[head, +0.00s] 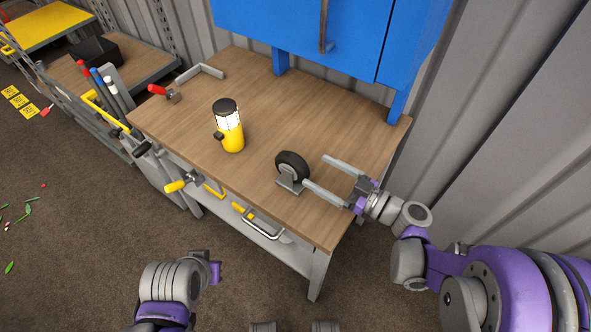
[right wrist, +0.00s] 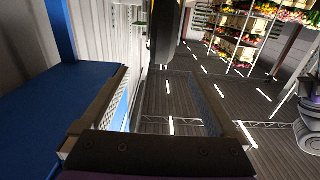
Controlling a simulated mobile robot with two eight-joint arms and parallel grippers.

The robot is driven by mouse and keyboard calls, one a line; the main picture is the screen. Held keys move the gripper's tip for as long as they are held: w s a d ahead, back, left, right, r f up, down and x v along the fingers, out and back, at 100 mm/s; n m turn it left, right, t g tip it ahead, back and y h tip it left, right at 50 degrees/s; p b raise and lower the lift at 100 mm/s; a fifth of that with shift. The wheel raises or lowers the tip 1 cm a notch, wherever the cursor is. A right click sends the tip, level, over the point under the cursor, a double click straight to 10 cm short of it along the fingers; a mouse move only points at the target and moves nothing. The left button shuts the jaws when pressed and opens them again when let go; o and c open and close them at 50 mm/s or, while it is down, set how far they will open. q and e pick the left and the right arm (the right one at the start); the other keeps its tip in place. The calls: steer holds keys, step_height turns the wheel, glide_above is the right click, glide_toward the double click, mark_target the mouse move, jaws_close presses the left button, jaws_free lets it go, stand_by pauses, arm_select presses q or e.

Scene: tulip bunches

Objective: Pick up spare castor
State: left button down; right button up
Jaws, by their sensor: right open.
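The spare castor (head: 292,168), a black wheel on a grey metal bracket and plate, stands upright on the wooden workbench (head: 265,105) near its front right part. My right gripper (head: 315,171) is open, with its two pale fingers pointing left toward the castor. The fingertips are close to the castor's right side; I cannot tell whether they touch it. In the right wrist view the dark wheel (right wrist: 165,35) shows at the top, ahead of the open fingers. Part of my left arm shows at the lower left, but its gripper fingers do not.
A red-handled clamp (head: 165,93) is at the bench's left edge. A blue cabinet (head: 320,30) stands over the back of the bench. Tools hang along the front and left side.

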mark_target(279, 150)
steer(key=x, duration=0.9)
steer(key=shift+a, duration=0.1)
jaws_close()
stand_by(0.4)
